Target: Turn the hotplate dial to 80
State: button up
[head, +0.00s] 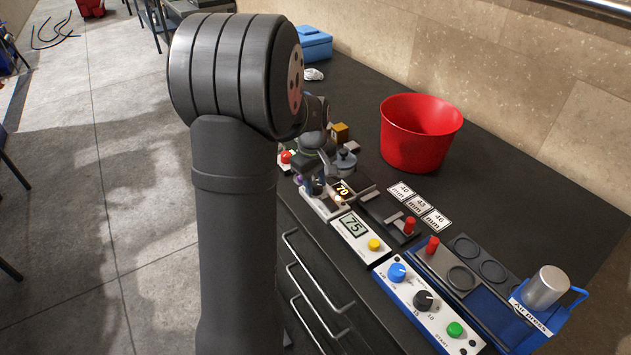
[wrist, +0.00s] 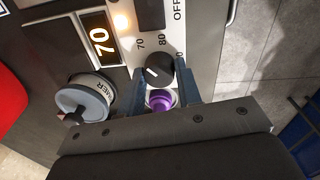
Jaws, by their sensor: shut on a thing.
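The hotplate's black dial (wrist: 158,71) has a white pointer mark, angled up-left toward the 70 label in the wrist view. The labels 70, 80 and OFF show around it, and another is partly hidden by a finger. My gripper (wrist: 160,74) is shut on the dial, one finger on each side. The hotplate display (wrist: 99,40) reads 70, and an orange light (wrist: 124,21) glows beside it. In the head view, my gripper (head: 317,186) is at the hotplate's control panel (head: 322,203), and the dial is mostly hidden.
A purple knob (wrist: 161,99) sits close below the dial, between my fingers. A grey timer (wrist: 85,99) stands left of it.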

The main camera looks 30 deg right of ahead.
jog(key=m, duration=0.5)
jog(key=shift+w+m, duration=0.1)
jog(key=shift+m, duration=0.3)
jog(key=m, duration=0.5)
jog(key=shift+d, duration=0.1)
jog(key=shift+m, duration=0.3)
jog(key=shift+r, duration=0.1)
jog(key=o, duration=1)
jog(key=shift+c, duration=0.2)
notch_tip(320, 180, up, 17)
jog(key=shift+w+a+r, duration=0.15)
jog(key=shift+w+a, duration=0.2)
jog(key=shift+w, duration=0.05)
